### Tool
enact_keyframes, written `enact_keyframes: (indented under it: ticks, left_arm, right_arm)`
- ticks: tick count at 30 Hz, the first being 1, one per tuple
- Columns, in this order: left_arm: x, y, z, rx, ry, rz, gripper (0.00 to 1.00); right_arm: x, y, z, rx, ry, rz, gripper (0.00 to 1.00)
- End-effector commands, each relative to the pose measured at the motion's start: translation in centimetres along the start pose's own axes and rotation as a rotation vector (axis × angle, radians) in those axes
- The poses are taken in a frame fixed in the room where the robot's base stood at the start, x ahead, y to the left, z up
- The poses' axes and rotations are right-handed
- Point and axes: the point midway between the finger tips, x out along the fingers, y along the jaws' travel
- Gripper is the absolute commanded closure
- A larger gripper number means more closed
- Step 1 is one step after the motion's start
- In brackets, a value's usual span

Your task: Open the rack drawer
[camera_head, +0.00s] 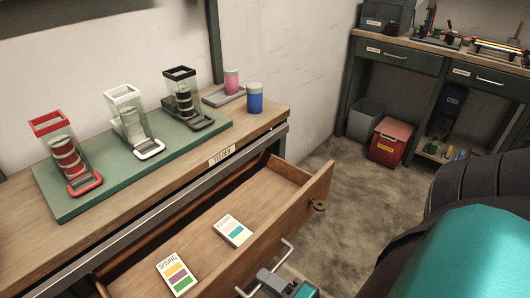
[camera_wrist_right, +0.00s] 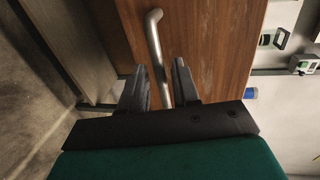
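The rack drawer (camera_head: 240,255) is a wooden drawer pulled out from under the bench top, with its inside showing. It bears a bent metal bar handle (camera_head: 283,256) on its front. My right gripper (camera_head: 287,287) is at the handle, at the bottom of the head view. In the right wrist view, the handle (camera_wrist_right: 154,40) runs down between the two dark fingers of my right gripper (camera_wrist_right: 160,85). The fingers stand apart on either side of the bar, with gaps visible. My left gripper is not in view.
Two printed cards (camera_head: 176,273) (camera_head: 233,231) lie in the drawer. A blue cylinder (camera_head: 255,98) stands at the bench's right end. A red bin (camera_head: 391,141) stands under the far desk. Floor between is clear.

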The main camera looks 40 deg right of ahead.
Motion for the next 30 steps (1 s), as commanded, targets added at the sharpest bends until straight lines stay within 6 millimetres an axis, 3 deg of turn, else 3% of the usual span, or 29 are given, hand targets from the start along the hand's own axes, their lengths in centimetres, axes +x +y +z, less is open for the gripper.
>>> enact_keyframes:
  ticks: [9,15,20,30]
  left_arm:
    - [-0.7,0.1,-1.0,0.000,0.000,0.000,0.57]
    - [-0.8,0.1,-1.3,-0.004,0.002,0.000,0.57]
    - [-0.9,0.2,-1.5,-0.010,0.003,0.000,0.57]
    - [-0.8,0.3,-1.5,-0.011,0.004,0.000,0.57]
  right_arm:
    - [-7.2,-0.1,0.1,0.001,-0.003,0.007,0.69]
    - [-10.2,0.0,0.0,0.000,-0.002,0.004,0.69]
    - [-11.2,0.0,0.0,0.001,-0.002,0.002,0.69]
    - [-11.3,0.0,0.0,0.002,-0.001,0.001,0.69]
